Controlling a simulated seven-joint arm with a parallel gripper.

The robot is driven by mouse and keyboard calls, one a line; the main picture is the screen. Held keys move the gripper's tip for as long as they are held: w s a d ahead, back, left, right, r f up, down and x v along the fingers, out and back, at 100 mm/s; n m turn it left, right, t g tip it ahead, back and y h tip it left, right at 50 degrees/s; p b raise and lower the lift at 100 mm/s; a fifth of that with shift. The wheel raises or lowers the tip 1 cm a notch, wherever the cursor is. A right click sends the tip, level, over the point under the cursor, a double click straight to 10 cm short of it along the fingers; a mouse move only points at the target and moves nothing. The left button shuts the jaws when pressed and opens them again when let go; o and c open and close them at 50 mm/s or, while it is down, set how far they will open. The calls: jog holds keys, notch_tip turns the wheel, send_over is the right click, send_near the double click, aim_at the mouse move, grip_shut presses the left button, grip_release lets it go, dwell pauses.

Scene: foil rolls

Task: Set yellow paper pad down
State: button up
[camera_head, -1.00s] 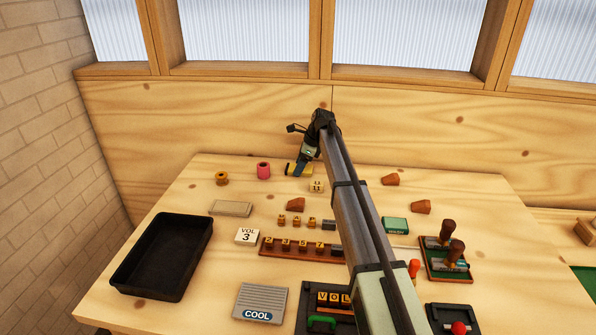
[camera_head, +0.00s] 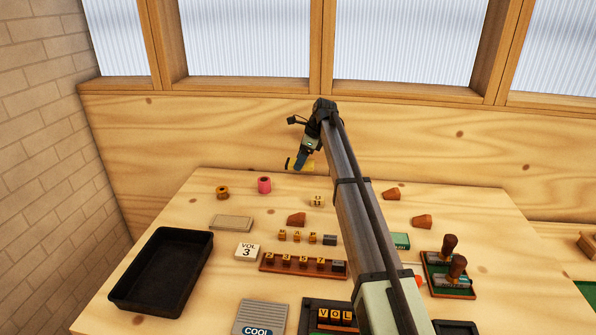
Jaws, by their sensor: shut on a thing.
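My gripper (camera_head: 300,163) is at the back of the bench, past the pink roll. It is shut on a small yellow thing (camera_head: 291,164), held in the air near the bench's back edge. The gripper's fingers cover part of this thing. It is too small to tell whether it is a paper pad or a roll. No other yellow pad shows clearly.
A gold roll (camera_head: 222,192) and a pink roll (camera_head: 264,185) stand at the back left. A black tray (camera_head: 118,299) is at front left.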

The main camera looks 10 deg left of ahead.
jog(key=shift+r, duration=0.6)
jog(key=shift+a+r, duration=0.1)
jog(key=shift+a, duration=0.05)
jog(key=s+a+n+g, duration=0.1)
jog(key=s+a, duration=0.4)
jog(key=a, duration=0.4)
jog(key=s+a+n, duration=0.1)
jog(key=s+a, duration=0.3)
jog(key=a, duration=0.5)
jog(key=m+t, duration=0.1)
jog(key=m, duration=0.1)
send_over(181, 219)
jog(key=d, duration=0.2)
jog(key=shift+s+a+f, duration=0.1)
jog(key=shift+a+f, duration=0.05)
jog(key=shift+f, duration=2.3)
jog(key=shift+a+f, duration=0.15)
jog(key=shift+f, duration=2.3)
jog(key=shift+f, duration=0.1)
jog(key=o, duration=1.1)
